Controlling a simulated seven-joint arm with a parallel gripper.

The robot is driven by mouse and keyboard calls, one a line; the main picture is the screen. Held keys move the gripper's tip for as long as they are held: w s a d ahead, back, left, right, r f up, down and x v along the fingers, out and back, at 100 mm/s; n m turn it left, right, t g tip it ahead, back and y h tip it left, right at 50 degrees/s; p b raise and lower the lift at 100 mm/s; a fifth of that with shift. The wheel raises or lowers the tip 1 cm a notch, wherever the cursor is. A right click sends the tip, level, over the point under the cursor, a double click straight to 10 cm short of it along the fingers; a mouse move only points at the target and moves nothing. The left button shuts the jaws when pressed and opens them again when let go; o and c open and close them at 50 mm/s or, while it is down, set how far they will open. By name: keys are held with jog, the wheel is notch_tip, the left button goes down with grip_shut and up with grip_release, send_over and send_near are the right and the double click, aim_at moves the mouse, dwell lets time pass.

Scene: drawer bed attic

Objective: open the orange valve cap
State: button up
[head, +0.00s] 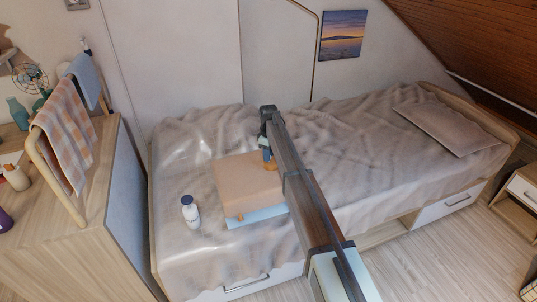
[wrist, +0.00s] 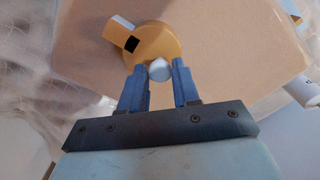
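The orange valve cap (wrist: 160,40) is a round disc on the tan face of a box, seen in the wrist view. An arm with a black square and a pale end sticks out from it to the upper left. A short pale knob (wrist: 160,70) shows at its near edge. My gripper (wrist: 158,72) has its two blue fingers apart, one on each side of this knob. I cannot tell whether they press on it. In the head view my gripper (head: 268,152) is over the far right part of the box, and the arm hides part of the scene there.
The tan box (head: 240,185) lies on the bed with a light blue part along its front. A white bottle with a dark cap (head: 190,213) stands on the bed to its left. A pillow (head: 440,125) lies at the right; bedding between is clear but rumpled.

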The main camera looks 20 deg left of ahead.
grip_shut()
jog(key=shift+d, duration=0.1)
dwell(0.3)
jog(key=d+n, duration=0.1)
jog(key=n, duration=0.1)
jog(key=s+n, duration=0.1)
jog(key=n, duration=0.1)
jog(key=shift+s+d, duration=0.2)
jog(key=shift+d, duration=0.2)
jog(key=n, duration=0.1)
jog(key=d+n, duration=0.1)
jog(key=n, duration=0.1)
jog(key=d+n, duration=0.1)
jog(key=shift+s+d+n, duration=0.2)
jog(key=shift+s+n, duration=0.05)
jog(key=shift+n, duration=0.05)
jog(key=d+n, duration=0.2)
jog(key=n, duration=0.3)
jog(key=shift+w+d, duration=0.35)
jog(key=shift+d, duration=0.05)
jog(key=shift+w+d+n, duration=0.25)
jog(key=shift+d+n, duration=0.05)
jog(key=shift+n, duration=0.5)
jog(key=shift+w+d+n, duration=0.25)
jog(key=shift+d+n, duration=0.05)
jog(key=shift+n, duration=0.5)
jog(key=shift+w+d+n, duration=0.25)
jog(key=shift+d+n, duration=0.05)
jog(key=shift+n, duration=0.5)
